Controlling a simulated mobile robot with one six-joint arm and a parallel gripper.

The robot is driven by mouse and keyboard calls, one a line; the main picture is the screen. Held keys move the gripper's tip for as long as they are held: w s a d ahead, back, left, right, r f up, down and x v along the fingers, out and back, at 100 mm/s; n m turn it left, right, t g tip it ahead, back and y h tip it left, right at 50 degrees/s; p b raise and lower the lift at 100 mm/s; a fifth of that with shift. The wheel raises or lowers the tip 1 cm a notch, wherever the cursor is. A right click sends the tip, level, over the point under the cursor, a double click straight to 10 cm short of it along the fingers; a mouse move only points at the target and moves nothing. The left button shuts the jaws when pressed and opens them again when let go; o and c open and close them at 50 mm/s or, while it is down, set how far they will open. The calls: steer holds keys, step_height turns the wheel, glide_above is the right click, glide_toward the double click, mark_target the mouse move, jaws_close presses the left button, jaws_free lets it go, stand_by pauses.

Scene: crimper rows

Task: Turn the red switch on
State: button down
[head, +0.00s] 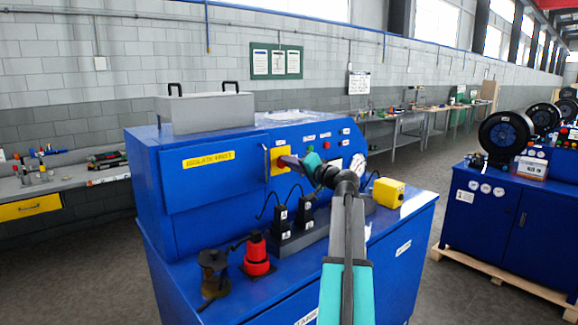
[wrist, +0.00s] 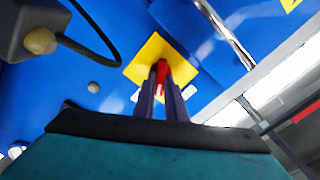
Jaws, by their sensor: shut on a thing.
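The red switch (wrist: 162,73) sits on a yellow square plate (wrist: 147,53) on the front of the blue machine. In the head view the yellow plate (head: 279,160) is on the upright blue face, right of the "ISOLATE FIRST" label, and my gripper hides most of the switch. My gripper (head: 290,161) reaches the plate from the right. In the wrist view my gripper (wrist: 162,84) has its two dark fingers on either side of the red handle, shut on it. The handle looks roughly in line with the fingers; its exact setting I cannot tell.
Black boxes with cables (head: 280,215), a red bottle jack (head: 257,255) and a yellow box (head: 388,192) stand on the machine's ledge below. A metal rod (wrist: 225,35) runs close to the plate.

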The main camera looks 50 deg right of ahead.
steer(key=m+p, duration=0.1)
steer(key=m, duration=0.5)
steer(key=shift+f, duration=0.15)
steer(key=shift+m, duration=0.4)
steer(key=c, duration=1.8)
jaws_free()
steer(key=s+a+b, duration=0.1)
steer(key=s+b, duration=0.2)
steer(key=s, duration=1)
steer(key=shift+s+a, duration=0.25)
steer(key=shift+s, duration=0.15)
